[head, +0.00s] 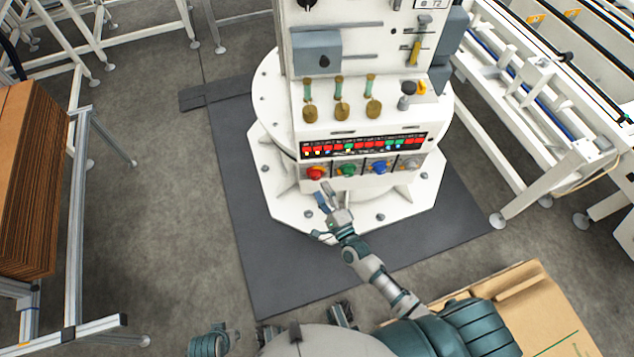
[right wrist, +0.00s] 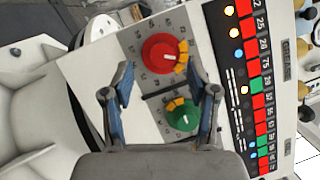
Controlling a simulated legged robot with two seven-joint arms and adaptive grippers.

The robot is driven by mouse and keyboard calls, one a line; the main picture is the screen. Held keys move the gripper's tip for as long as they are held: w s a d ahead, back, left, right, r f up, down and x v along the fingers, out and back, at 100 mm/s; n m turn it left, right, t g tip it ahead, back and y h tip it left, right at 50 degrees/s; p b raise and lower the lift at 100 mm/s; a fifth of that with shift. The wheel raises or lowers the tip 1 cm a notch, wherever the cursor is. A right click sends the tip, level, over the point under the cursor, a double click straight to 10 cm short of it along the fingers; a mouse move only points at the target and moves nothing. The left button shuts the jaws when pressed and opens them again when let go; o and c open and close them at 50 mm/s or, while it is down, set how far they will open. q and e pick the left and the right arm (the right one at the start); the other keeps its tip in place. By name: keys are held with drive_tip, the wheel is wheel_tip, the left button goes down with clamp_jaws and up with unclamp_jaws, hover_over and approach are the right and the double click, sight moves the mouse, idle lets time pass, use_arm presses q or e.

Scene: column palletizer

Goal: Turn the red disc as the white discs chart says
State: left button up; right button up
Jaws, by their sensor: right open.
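The red disc (head: 316,172) is the leftmost in a row of coloured knobs on the white machine's lower front panel. In the right wrist view the red disc (right wrist: 160,54) has orange tabs at its right edge and small printed marks around it. The chart (head: 365,145) is a dark strip above the knobs; the right wrist view shows this chart (right wrist: 242,70) with red and green numbered cells and small lit lamps. My right gripper (head: 325,198) is just below the red disc in the head view. It is open and empty, its fingers apart.
The green disc (head: 348,169) is right beside the red one, then the blue disc (head: 380,167) and a pale disc (head: 412,164). Brass-coloured knobs (head: 341,111) sit above. Stacked cardboard (head: 30,180) stands left, a conveyor frame (head: 530,110) right.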

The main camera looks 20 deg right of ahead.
drive_tip(key=v, duration=0.7)
drive_tip(key=shift+s, duration=0.25)
drive_tip(key=shift+f, duration=0.15)
